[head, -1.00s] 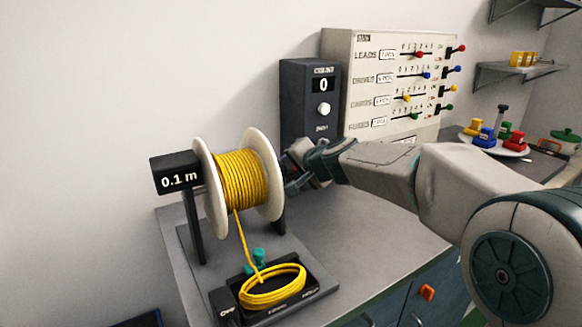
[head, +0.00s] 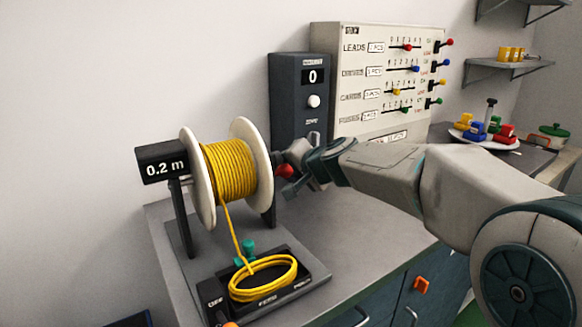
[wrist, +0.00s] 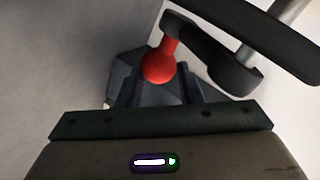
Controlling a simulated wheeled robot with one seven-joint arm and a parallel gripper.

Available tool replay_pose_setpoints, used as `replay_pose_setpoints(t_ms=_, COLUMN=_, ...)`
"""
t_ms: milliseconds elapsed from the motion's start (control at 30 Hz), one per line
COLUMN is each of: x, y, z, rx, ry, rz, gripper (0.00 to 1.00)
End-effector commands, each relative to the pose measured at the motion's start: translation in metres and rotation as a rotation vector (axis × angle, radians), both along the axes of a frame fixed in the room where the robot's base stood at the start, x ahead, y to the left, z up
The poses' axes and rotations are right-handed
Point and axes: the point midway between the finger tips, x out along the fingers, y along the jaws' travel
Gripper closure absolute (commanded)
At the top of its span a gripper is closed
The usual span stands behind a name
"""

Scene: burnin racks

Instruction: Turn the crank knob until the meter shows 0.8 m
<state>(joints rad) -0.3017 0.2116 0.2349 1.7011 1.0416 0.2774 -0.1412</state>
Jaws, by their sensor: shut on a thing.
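The meter (head: 164,164) is a black box at the left of the reel and shows 0.2 m. The reel (head: 231,168) has white flanges and is wound with yellow cord. The red crank knob (head: 285,171) sits at the reel's right side, partly hidden by my gripper (head: 291,162). In the wrist view the red ball of the knob (wrist: 159,68) lies between the fingers of my gripper (wrist: 160,84), which is shut on it. The dark crank arm (wrist: 207,60) runs off to the right of the knob.
A coil of yellow cord (head: 262,277) lies in a black tray below the reel, by a teal clamp (head: 246,250). A dark box (head: 300,100) showing 0 and a slider panel (head: 390,80) stand behind. A plate of coloured parts (head: 487,138) sits at right.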

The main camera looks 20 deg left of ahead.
Motion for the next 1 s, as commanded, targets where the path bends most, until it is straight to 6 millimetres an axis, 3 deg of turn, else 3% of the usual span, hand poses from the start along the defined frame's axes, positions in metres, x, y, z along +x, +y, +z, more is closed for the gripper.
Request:
replay_pose_setpoints(t_ms=167, x=-0.006, y=0.006, z=-0.007, rx=-0.003, ry=0.012, rz=0.016, gripper=0.89)
replay_pose_setpoints(t_ms=500, x=-0.018, y=-0.009, z=-0.016, rx=0.000, ry=0.013, rz=0.017, gripper=0.89)
replay_pose_setpoints(t_ms=1000, x=-0.023, y=-0.015, z=-0.015, rx=0.000, ry=0.014, rz=0.017, gripper=0.89)
